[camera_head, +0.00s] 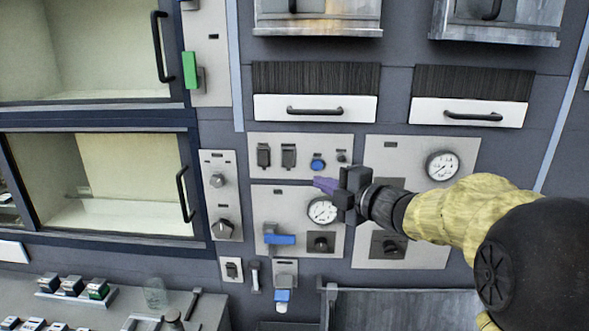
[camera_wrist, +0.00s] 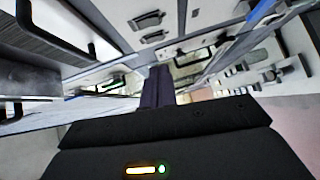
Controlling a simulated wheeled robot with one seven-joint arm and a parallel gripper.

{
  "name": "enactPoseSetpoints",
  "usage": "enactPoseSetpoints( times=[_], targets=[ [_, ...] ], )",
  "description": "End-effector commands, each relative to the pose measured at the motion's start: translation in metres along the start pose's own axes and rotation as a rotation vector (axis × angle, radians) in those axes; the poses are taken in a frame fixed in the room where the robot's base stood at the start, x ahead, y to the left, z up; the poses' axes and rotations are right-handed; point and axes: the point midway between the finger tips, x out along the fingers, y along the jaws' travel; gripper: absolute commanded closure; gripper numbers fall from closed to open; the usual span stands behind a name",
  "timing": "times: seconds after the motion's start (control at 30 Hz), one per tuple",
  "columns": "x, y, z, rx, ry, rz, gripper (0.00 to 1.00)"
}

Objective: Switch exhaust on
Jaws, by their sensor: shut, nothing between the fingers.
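My gripper (camera_head: 325,185) is shut, with its purple fingertips just in front of the wall panels. The fingers also show in the wrist view (camera_wrist: 156,88), pressed together with nothing between them. Above and left of them is a light control panel (camera_head: 300,141) with two dark switches, a left one (camera_head: 263,156) and a right one (camera_head: 289,156). The same panel bears a blue round button (camera_head: 318,164) and a small dark knob (camera_head: 342,156). The fingertips look apart from all of these. No label is readable, so I cannot tell which control is the exhaust.
Below are a pressure gauge (camera_head: 321,211), a blue lever (camera_head: 280,239) and a dark knob (camera_head: 320,243). Drawer handles (camera_head: 315,111) jut out above. An open glass-fronted chamber (camera_head: 130,185) and a cluttered bench are left.

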Motion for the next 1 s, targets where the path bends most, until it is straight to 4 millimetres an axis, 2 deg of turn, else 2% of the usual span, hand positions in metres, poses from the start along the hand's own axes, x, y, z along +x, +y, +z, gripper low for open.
enactPoseSetpoints(
  times=[0.27, 0.37, 0.83, 1.0],
  targets=[
    [0.009, 0.001, 0.0, 0.003, -0.001, -0.001, 1.0],
    [0.021, 0.001, 0.0, 0.005, 0.0, -0.002, 1.0],
    [0.102, 0.003, 0.0, 0.005, -0.001, -0.003, 1.0],
    [0.116, 0.003, 0.016, 0.006, -0.004, -0.002, 1.0]
  ],
)
